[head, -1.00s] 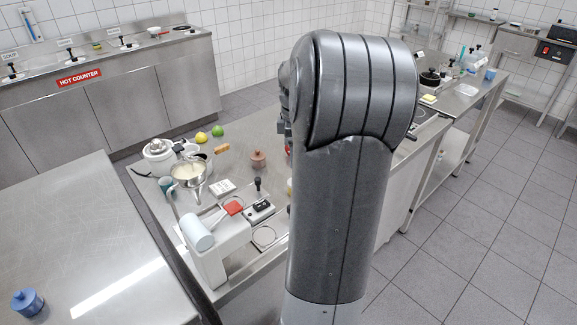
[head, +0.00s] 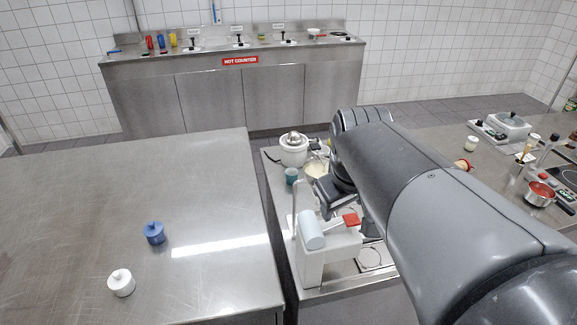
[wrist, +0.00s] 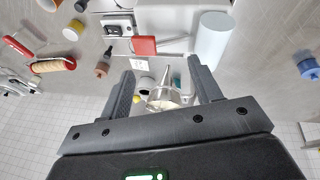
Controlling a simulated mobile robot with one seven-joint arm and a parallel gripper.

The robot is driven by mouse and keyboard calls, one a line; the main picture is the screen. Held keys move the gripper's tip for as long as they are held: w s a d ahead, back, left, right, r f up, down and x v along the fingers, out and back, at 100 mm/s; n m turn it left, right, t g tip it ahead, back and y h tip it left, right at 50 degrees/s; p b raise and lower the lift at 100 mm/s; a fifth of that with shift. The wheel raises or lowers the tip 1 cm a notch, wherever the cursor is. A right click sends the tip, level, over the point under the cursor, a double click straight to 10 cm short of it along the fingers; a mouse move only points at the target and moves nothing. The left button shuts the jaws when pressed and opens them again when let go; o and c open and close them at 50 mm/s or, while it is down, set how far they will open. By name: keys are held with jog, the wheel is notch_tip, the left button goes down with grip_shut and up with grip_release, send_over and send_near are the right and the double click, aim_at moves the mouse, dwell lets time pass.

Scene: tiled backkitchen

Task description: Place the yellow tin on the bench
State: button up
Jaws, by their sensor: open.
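A small round yellow container (wrist: 72,31) lies at the upper left of the wrist view, well off to the side of my fingers. It may be the yellow tin, but it is too small to tell. In the head view I cannot make it out; my arm hides part of the middle worktop. My gripper (wrist: 160,67) is open and empty above the middle worktop, and in the head view its dark body (head: 334,194) is beside the grey-white appliance.
A metal pan (wrist: 163,97) shows beyond and between my fingers. A pale appliance with a cylinder (head: 311,232) stands at the worktop's near left. A narrow gap separates worktop and bench. Much of the bench is clear. Red, blue and yellow cylinders (head: 172,40) stand on the hot counter.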

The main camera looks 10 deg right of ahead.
jog(key=s+a, duration=0.1)
jog(key=s, duration=0.1)
jog(key=s+a+f+m+t+y, duration=0.1)
jog(key=s+a, duration=0.1)
jog(key=s+a+m, duration=0.1)
jog(key=s+a, duration=0.1)
jog(key=shift+s+a+f+t+y, duration=0.1)
jog(key=shift+a+f+t+y, duration=0.1)
jog(key=shift+t+y, duration=0.1)
